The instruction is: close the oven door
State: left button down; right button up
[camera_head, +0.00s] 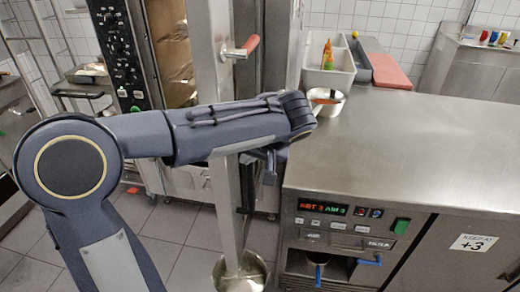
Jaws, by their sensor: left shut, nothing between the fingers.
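The oven stands at the left, with a black control panel (117,50) and racks showing in its open cavity (174,45). Its steel door (207,60) is open, swung out and seen nearly edge-on. A handle with a red end (251,45) sticks out from the door. My left arm reaches across in front of the door and hides part of it. My left gripper (269,166) is beyond the door's edge on the right, low beside the counter corner, shut and empty. I cannot tell whether it touches the door. My right gripper is out of view.
A steel counter (415,135) fills the right, with a fryer panel (345,215) below its front edge. A small pot (326,100), a white bin (330,68) and a red board (389,72) stand at its back. A metal pot (240,277) sits low in front.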

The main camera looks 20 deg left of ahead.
aim_at(228, 162)
pick_arm(q)
jog(key=shift+s+a+r, duration=0.1)
jog(key=shift+s+a, duration=0.1)
jog(key=shift+a, duration=0.55)
jog(key=shift+s+a+r, duration=0.1)
jog(key=shift+s+a, duration=0.1)
jog(key=shift+a, duration=0.5)
